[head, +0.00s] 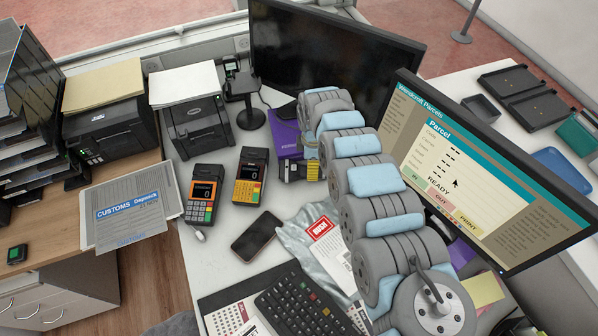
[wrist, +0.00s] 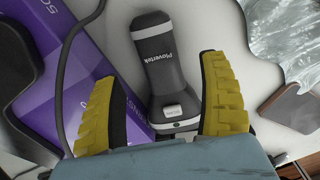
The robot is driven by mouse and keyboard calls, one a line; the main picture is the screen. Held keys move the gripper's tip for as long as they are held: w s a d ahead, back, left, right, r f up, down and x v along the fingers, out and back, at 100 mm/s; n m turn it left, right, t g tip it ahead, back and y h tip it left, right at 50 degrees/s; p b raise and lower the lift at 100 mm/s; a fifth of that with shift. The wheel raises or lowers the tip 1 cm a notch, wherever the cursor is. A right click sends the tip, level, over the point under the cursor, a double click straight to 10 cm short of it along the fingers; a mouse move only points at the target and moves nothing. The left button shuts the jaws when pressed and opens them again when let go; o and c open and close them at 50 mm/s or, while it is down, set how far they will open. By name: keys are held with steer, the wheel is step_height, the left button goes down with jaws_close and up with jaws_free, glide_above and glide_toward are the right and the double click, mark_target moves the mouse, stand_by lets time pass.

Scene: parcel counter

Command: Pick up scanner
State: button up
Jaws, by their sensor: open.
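The scanner (wrist: 168,75) is a dark grey handheld unit with white bands and the word Plovertek on it. My gripper (wrist: 158,78) is open, with one yellow ribbed finger on each side of the scanner. No contact can be made out. In the head view my gripper (head: 298,170) is low over the counter, beside a purple box (head: 284,132). I cannot make out the scanner there; my arm and gripper seem to hide it.
Two card terminals (head: 203,193) (head: 251,175) and a phone (head: 257,236) lie left of my gripper. A grey plastic mailer (head: 300,245) and a keyboard (head: 297,302) are nearer. Monitors (head: 330,55) (head: 480,165) stand behind and right. A dark cable (wrist: 68,50) runs left of the scanner.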

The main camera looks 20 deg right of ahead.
step_height(320, 180, down, 4)
steer(key=shift+f+b, duration=0.1)
steer(key=shift+b, duration=0.5)
steer(key=c, duration=1.4)
